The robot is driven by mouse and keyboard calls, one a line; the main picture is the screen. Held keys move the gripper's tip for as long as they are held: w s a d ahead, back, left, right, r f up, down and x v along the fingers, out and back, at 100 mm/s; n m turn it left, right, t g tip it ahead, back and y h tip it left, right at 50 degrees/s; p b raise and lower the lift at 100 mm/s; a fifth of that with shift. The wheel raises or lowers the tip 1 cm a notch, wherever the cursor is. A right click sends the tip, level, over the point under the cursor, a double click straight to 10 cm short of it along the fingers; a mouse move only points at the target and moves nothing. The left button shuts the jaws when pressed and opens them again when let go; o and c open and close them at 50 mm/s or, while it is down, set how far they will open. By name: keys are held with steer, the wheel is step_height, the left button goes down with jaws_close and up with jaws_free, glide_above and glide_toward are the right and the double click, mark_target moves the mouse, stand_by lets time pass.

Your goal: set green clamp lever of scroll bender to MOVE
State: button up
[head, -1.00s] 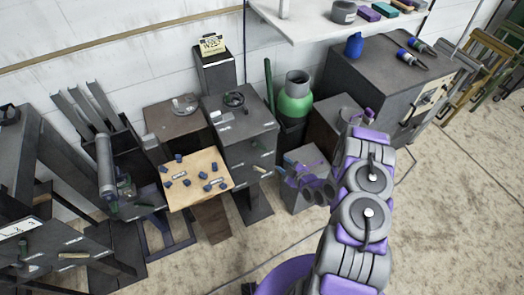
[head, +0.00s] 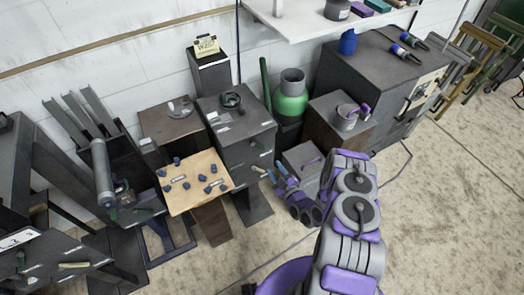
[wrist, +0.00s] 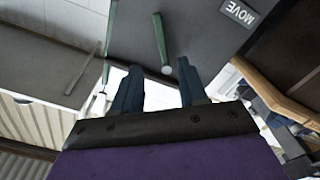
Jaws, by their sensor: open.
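The scroll bender looks to be the dark grey cabinet (head: 238,128) left of centre in the head view, though I cannot be sure. A small green lever (head: 257,146) shows on its right face. In the wrist view a green lever (wrist: 162,42) with a pale end stands out from a grey panel (wrist: 205,35). A MOVE label (wrist: 239,12), seen upside down, is on that panel to the right of the lever. My gripper (wrist: 157,78) is open and empty. The lever's end appears between its fingertips, a little beyond them. I see no contact.
Another green rod (wrist: 107,62) is left of the lever in the wrist view. A wooden board with blue pegs (head: 187,196) is left of the cabinet in the head view. The floor (head: 440,220) at right is clear.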

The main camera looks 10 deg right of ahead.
mark_target(260, 148)
steer(key=b+x, duration=0.1)
steer(key=x, duration=1)
steer(key=shift+s+a+f+b, duration=0.1)
steer(key=shift+s+a+b, duration=0.1)
steer(key=shift+b, duration=0.15)
steer(key=shift+x, duration=0.9)
steer(key=shift+d, duration=0.15)
jaws_close()
